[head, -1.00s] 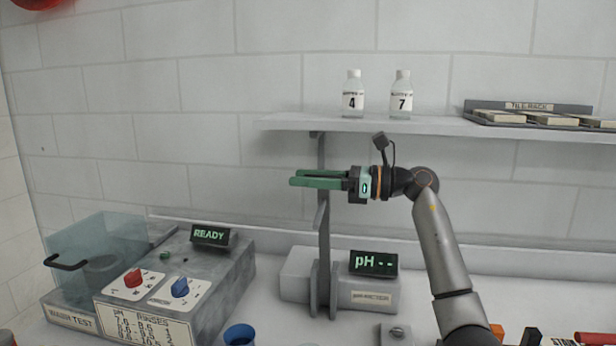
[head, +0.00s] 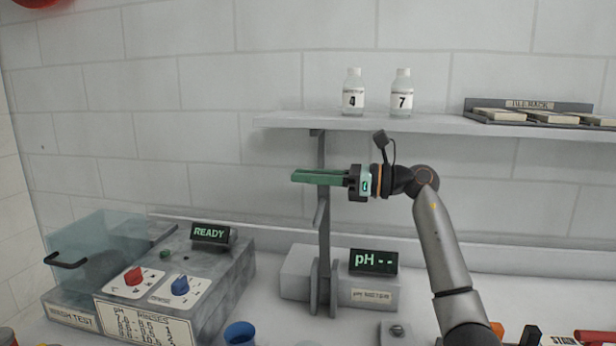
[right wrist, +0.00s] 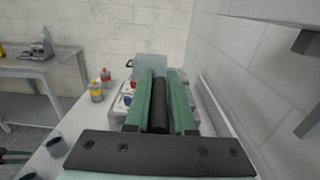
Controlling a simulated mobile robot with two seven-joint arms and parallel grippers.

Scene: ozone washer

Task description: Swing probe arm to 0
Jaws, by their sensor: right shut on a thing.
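The pH meter (head: 297,272) sits on the bench, its display (head: 374,262) reading "pH - -". A grey upright (head: 323,245) rises from its bracket past my right gripper to near the shelf; a short slanted piece (head: 320,213) shows just below the fingers. I take these for the probe arm and its mount, but cannot tell where one ends. My right gripper (head: 318,177) is level, pointing left, with its green fingers shut at the upright. In the right wrist view a dark cylinder (right wrist: 160,105) lies between the fingers. A green and dark piece (right wrist: 12,156) there may be my left gripper.
A shelf (head: 290,123) above holds two bottles (head: 353,93) (head: 401,93) and a rack (head: 528,112). At left stands a grey washer unit (head: 225,275) with red and blue knobs, a "READY" display and a clear box. A blue cup (head: 240,334) is in front.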

